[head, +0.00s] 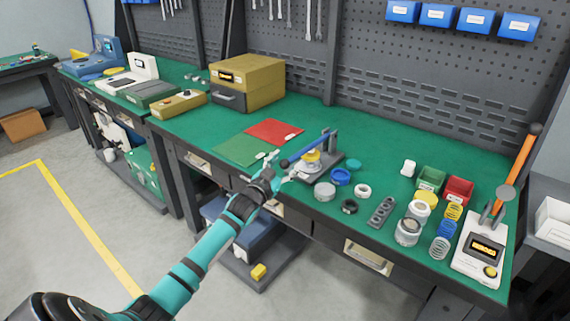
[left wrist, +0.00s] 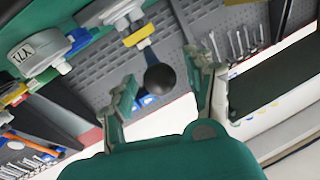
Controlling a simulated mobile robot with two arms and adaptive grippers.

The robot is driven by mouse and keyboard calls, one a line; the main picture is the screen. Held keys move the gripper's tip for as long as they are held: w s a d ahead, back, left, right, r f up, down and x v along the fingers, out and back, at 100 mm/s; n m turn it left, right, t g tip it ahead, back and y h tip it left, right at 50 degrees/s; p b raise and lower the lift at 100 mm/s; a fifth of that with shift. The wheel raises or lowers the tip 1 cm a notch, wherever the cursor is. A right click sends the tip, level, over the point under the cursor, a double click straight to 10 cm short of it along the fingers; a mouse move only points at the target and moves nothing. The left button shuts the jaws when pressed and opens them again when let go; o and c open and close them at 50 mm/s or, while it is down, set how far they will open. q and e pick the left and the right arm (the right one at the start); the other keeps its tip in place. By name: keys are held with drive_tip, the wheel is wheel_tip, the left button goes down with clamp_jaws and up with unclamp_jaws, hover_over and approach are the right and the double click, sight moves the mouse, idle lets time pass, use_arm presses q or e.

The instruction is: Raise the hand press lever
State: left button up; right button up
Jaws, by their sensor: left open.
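The hand press (head: 333,152) stands near the table's front edge, with a blue lever (head: 304,149) slanting down toward my left gripper (head: 280,168). In the left wrist view, the lever's black ball knob (left wrist: 160,79) shows below a yellow collar (left wrist: 139,36). My left gripper there (left wrist: 168,88) is open, its fingers to either side of the knob in the picture. The knob appears between or just beyond the fingertips; contact cannot be made out. In the head view the gripper hides the knob end. My right gripper is not in view.
A second device with an orange handle (head: 522,158) stands at the right. Rings, jars and small bins, including a red bin (head: 458,190), lie between. Red (head: 273,132) and green (head: 240,150) mats lie left of the press. The green tabletop behind it is clear.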

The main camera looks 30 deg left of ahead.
use_arm(q)
drive_tip(key=shift+w, duration=0.35)
clamp_jaws()
idle(0.3)
